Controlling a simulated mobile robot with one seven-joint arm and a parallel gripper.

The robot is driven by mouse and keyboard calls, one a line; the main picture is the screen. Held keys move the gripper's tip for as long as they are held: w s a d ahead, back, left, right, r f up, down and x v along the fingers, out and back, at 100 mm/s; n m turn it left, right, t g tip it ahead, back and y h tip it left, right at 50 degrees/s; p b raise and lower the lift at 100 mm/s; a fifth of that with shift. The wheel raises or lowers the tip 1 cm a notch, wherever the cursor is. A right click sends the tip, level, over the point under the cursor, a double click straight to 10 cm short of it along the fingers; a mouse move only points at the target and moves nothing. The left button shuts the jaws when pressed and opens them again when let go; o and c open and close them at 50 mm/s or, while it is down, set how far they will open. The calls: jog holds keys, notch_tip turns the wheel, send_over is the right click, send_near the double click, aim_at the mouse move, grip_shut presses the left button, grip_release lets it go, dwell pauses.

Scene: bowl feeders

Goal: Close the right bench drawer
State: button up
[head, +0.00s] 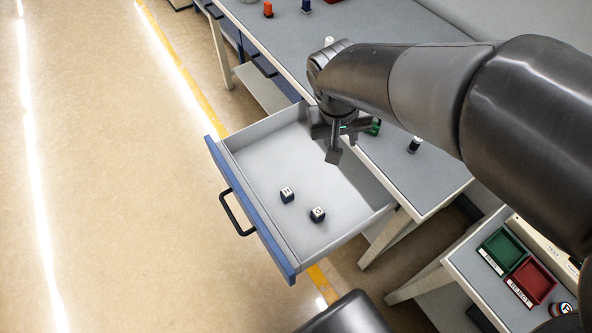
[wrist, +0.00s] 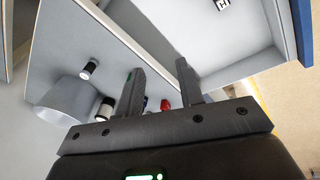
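The bench drawer (head: 258,165) is pulled far out from the bench. Its blue front (head: 246,205) faces left and carries a black bar handle (head: 230,214). Two dark cubes with white letter tops, one marked H (head: 287,195) and one marked G or similar (head: 318,214), lie on the drawer floor. My gripper (head: 333,145) is over the drawer's inner end near the bench edge, well away from the handle. In the wrist view its two fingers (wrist: 159,82) stand apart with nothing gripped. The drawer shows at the upper right of the wrist view (wrist: 235,60).
The grey bench top (head: 385,165) holds a green item (head: 375,128) and a small black-and-white bottle (head: 414,144). Green (head: 502,250) and red (head: 530,281) trays sit on another table at lower right. The floor left of the drawer is clear.

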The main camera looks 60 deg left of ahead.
jog(key=s+a+f+n, duration=0.2)
jog(key=s+a+f, duration=0.2)
jog(key=s, duration=0.3)
jog(key=s+a+f+n, duration=0.1)
jog(key=s+a+f, duration=0.25)
jog(key=s, duration=0.35)
jog(key=n, duration=0.3)
send_near(229, 213)
jog(key=x, duration=0.8)
jog(key=shift+a, duration=0.1)
grip_shut()
